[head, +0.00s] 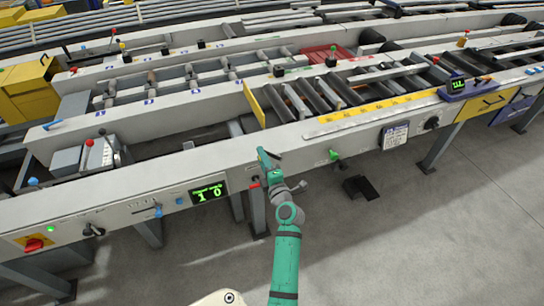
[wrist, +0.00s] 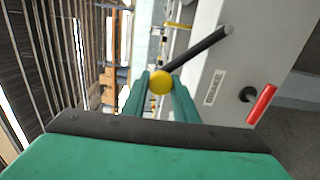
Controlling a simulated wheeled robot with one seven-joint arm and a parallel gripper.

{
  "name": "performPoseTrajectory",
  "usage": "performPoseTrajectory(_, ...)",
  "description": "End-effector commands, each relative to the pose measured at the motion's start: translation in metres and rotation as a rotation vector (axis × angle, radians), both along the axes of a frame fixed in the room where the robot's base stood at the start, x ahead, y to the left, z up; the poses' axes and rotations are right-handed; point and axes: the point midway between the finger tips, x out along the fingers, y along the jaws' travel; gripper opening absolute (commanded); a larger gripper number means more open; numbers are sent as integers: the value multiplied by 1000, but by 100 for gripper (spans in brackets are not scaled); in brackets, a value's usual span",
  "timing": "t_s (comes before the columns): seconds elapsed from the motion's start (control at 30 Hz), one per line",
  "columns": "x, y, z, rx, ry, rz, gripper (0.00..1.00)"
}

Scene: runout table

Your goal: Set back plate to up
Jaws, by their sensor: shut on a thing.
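My gripper (head: 265,158) is at the front panel of the runout table, near its middle. In the wrist view its two green fingers (wrist: 160,88) are shut on the yellow knob (wrist: 160,82) of a dark lever. The lever's black rod (wrist: 202,49) slants from the knob up and right towards the pale panel. In the head view the lever is mostly hidden by my gripper. A yellow plate (head: 254,104) stands on edge at the near end of the rollers; I cannot tell whether it is the back plate.
A red handle (wrist: 262,104) is on the panel beside the lever, below a small label (wrist: 214,87). A green display (head: 208,193) is to the left and a green knob (head: 334,155) to the right. A black pedal (head: 361,188) lies on the clear floor.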

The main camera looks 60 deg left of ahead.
Motion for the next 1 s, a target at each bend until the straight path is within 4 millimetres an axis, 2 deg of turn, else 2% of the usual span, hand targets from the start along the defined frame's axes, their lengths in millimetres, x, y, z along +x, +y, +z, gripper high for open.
performPoseTrajectory(0.4, -2, 2, -4, -7, -6, 1, 0)
performPoseTrajectory(0.43, -2, 2, -4, -7, -6, 1, 29)
performPoseTrajectory(0.5, -1, 2, -4, -6, -6, 1, 43)
performPoseTrajectory(0.83, -1, -1, -2, -2, -5, 0, 43)
performPoseTrajectory(1.0, -3, -17, -2, -1, -3, -2, 43)
